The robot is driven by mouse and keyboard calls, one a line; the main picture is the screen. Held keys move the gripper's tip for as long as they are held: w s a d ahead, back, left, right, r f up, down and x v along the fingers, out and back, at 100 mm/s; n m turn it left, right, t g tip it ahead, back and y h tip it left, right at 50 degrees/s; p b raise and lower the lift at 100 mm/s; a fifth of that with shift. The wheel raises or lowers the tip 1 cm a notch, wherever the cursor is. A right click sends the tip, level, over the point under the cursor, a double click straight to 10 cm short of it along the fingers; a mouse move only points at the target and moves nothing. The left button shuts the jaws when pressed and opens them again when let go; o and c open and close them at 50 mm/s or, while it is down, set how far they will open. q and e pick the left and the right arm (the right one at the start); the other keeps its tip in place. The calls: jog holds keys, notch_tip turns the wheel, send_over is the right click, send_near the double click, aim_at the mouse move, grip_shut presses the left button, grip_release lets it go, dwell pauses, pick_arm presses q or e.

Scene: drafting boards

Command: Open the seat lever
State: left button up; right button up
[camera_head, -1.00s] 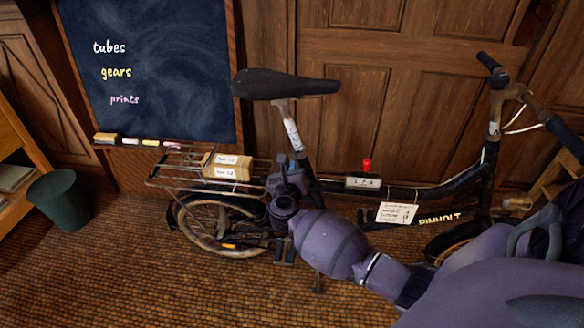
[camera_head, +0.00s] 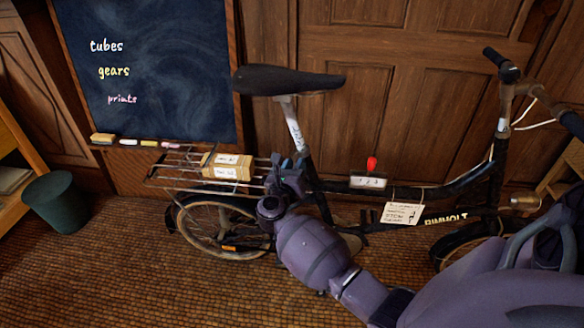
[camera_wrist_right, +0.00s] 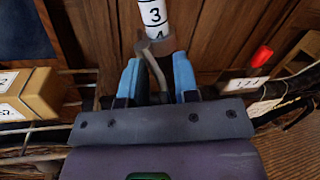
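The seat lever (camera_wrist_right: 152,68) is a bent grey metal bar below the pale seat post (camera_wrist_right: 154,20) marked with numbers, in the right wrist view. My right gripper (camera_wrist_right: 158,75) is open, with one blue-padded finger on each side of the lever. A gap shows between the lever and the right finger; contact on the left is unclear. In the head view the right gripper (camera_head: 288,172) is at the base of the seat post (camera_head: 293,125), under the black saddle (camera_head: 288,80), and the lever is hidden there. My left gripper is not in view.
The bicycle's rear rack (camera_head: 180,170) carries a labelled box (camera_head: 227,165), left of the gripper. A red-topped block (camera_head: 368,181) and a paper tag (camera_head: 402,213) are on the frame to the right. Wooden panelling and a chalkboard (camera_head: 150,70) stand behind.

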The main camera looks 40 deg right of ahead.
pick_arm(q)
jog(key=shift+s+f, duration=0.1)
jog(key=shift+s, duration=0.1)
pick_arm(e)
jog(key=shift+a, duration=0.2)
jog(key=shift+s+a+f, duration=0.1)
jog(key=shift+a, duration=0.3)
pick_arm(q)
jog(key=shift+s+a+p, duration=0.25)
jog(key=shift+p, duration=0.3)
pick_arm(e)
jog(key=v, duration=0.9)
jog(key=shift+s+a, duration=0.3)
jog(key=shift+a, duration=0.05)
